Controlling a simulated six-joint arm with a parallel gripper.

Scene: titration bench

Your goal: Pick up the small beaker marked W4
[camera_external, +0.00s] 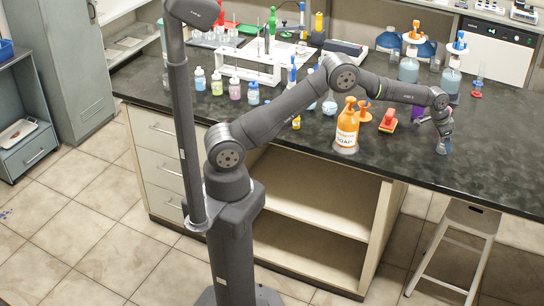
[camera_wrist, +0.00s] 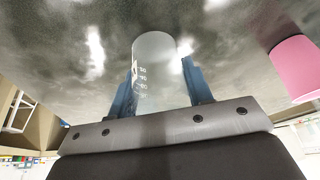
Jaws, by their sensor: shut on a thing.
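A small clear beaker (camera_wrist: 154,62) with white graduation marks stands between the two blue fingers of my gripper (camera_wrist: 158,85) in the wrist view. The fingers are shut on its sides. In the external view my gripper (camera_external: 443,134) points down near the front edge of the bench at the right, with the beaker (camera_external: 444,147) at its tip. I cannot read a W4 mark in either view. I cannot tell whether the beaker's base touches the bench top.
An orange soap bottle (camera_external: 347,127) and a red-topped block (camera_external: 388,119) stand left of my gripper on the dark bench (camera_external: 290,140). A pink object (camera_wrist: 295,68) is at the right in the wrist view. A stool (camera_external: 468,222) is below the bench edge.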

